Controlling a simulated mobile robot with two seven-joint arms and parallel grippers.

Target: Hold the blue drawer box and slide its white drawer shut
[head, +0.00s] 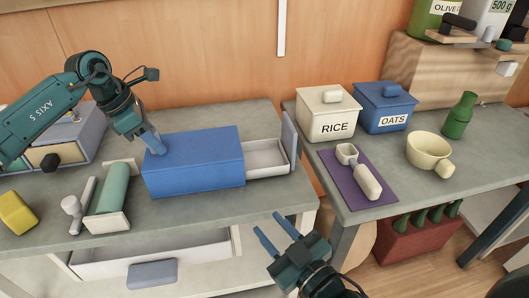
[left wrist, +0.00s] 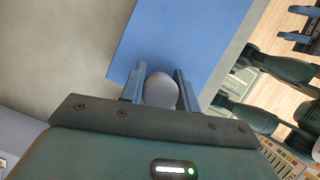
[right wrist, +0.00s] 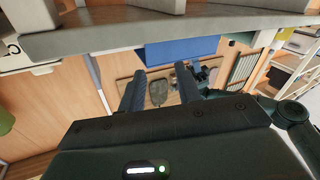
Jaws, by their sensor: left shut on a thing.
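The blue drawer box (head: 195,165) lies on the grey counter in the head view. Its white drawer (head: 265,158) sticks out to the right, with a grey-blue front panel (head: 290,140) at its end. My left gripper (head: 154,148) points down onto the box's left end. In the left wrist view, its fingers (left wrist: 159,72) are shut around a pale round knob (left wrist: 160,90) at the edge of the blue box (left wrist: 180,35). My right gripper (head: 267,222) is open and empty, below and in front of the drawer, apart from it.
A green roll in a holder (head: 112,190) stands left of the box, with a yellow block (head: 16,213) further left. Right of a gap, the second counter holds the rice bin (head: 325,113), oats bin (head: 383,106), a scoop on a purple mat (head: 346,185) and a cream mug (head: 428,150).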

